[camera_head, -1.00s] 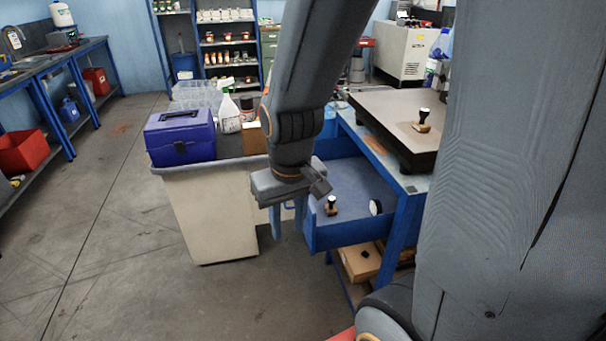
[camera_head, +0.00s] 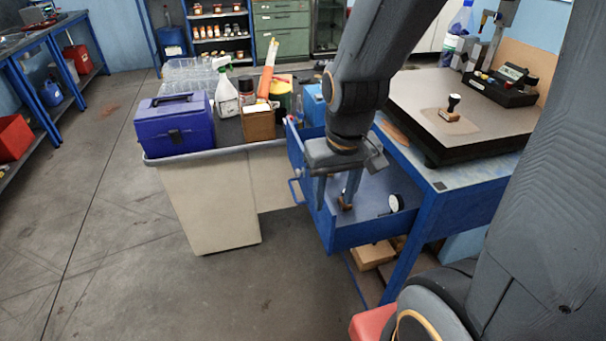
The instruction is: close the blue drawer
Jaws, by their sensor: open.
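The blue drawer (camera_head: 352,238) stands open, pulled out to the left from under the blue workbench (camera_head: 425,205). Its front panel faces left and carries a blue bar handle (camera_head: 296,190). My gripper (camera_head: 335,195) points down with its fingers apart and nothing seen between them. In the picture it overlaps the drawer just right of the handle. I cannot tell whether the fingers touch the front panel or hang inside it. In the drawer lie a small wooden-handled stamp (camera_head: 344,203), partly hidden by a finger, and a round white dial (camera_head: 395,203).
A beige bin-like cart (camera_head: 205,205) stands close left of the drawer, bearing a blue toolbox (camera_head: 175,125), a spray bottle (camera_head: 227,98) and a carton (camera_head: 258,122). A dark plate (camera_head: 480,125) with a stamp (camera_head: 450,108) tops the workbench. Floor in front is clear.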

